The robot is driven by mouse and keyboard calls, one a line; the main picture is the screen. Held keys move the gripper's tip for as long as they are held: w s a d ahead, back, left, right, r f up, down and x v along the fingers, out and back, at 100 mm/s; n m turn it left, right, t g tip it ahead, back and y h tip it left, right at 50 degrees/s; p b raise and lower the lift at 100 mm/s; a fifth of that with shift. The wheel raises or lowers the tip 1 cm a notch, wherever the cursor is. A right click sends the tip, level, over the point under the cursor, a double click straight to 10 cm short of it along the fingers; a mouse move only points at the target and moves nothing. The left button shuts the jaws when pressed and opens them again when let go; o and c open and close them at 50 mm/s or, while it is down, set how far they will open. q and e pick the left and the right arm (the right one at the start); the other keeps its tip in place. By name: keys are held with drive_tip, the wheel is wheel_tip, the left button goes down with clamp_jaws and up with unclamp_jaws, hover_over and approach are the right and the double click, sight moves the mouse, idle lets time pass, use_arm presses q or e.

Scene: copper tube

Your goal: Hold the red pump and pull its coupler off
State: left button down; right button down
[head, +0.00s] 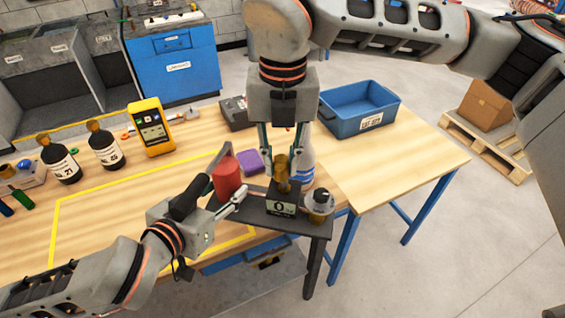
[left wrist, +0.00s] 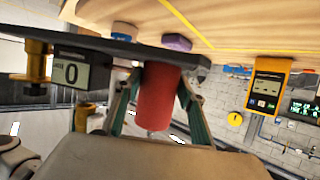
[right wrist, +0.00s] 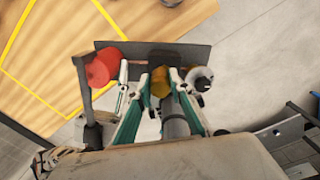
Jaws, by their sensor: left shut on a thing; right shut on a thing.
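The red pump (head: 227,177) is an upright red cylinder at the left part of a dark stand. My left gripper (head: 238,197) is shut on it from the front; the left wrist view shows the red body (left wrist: 155,96) between its two fingers. The brass coupler (head: 282,172) stands over the stand, to the right of the red body. My right gripper (head: 283,158) comes from above and is shut on it; the right wrist view shows the brass (right wrist: 160,83) between the fingers.
The dark stand (head: 254,208) carries a display reading 0 (head: 281,207). A purple block (head: 250,161), yellow meter (head: 150,127) and blue bin (head: 360,108) lie further back.

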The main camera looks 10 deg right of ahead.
use_arm(q)
drive_tip(key=shift+d+r, duration=0.1)
drive_tip(key=shift+r, duration=0.35)
use_arm(e)
drive_tip(key=shift+d, duration=0.1)
